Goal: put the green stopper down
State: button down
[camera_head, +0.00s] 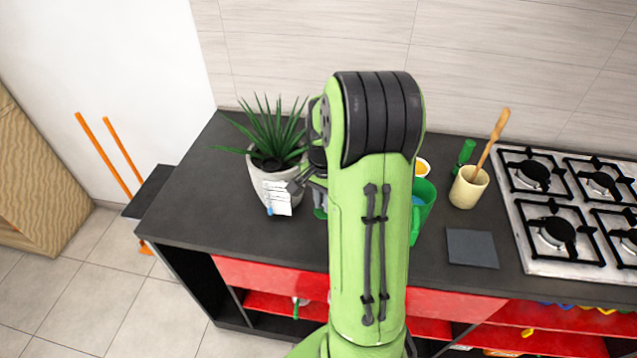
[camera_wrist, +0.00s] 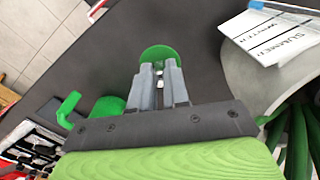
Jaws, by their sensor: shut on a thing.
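The green stopper (camera_wrist: 158,53) shows as a rounded green disc at the fingertips in the wrist view. My gripper (camera_wrist: 162,82) is shut on it, with both grey fingers close together. The dark countertop (camera_wrist: 205,55) lies beyond the stopper; I cannot tell whether they touch. In the head view my green arm hides most of the gripper and the stopper. Part of the gripper shows just right of the plant pot.
A potted plant (camera_head: 270,185) with a white note (camera_head: 277,198) stands close to my gripper. A green mug (camera_head: 424,205) is right of my arm. Further right are a beige cup (camera_head: 468,190) with a wooden utensil, a dark square (camera_head: 472,248) and a gas stove (camera_head: 535,262). The left counter is clear.

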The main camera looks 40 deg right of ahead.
jog(key=f, duration=0.6)
jog(key=f+b, duration=0.1)
jog(key=f, duration=0.2)
jog(key=shift+s+f, duration=0.15)
jog(key=shift+s, duration=0.15)
jog(key=shift+f, duration=0.2)
jog(key=c, duration=1.1)
grip_release()
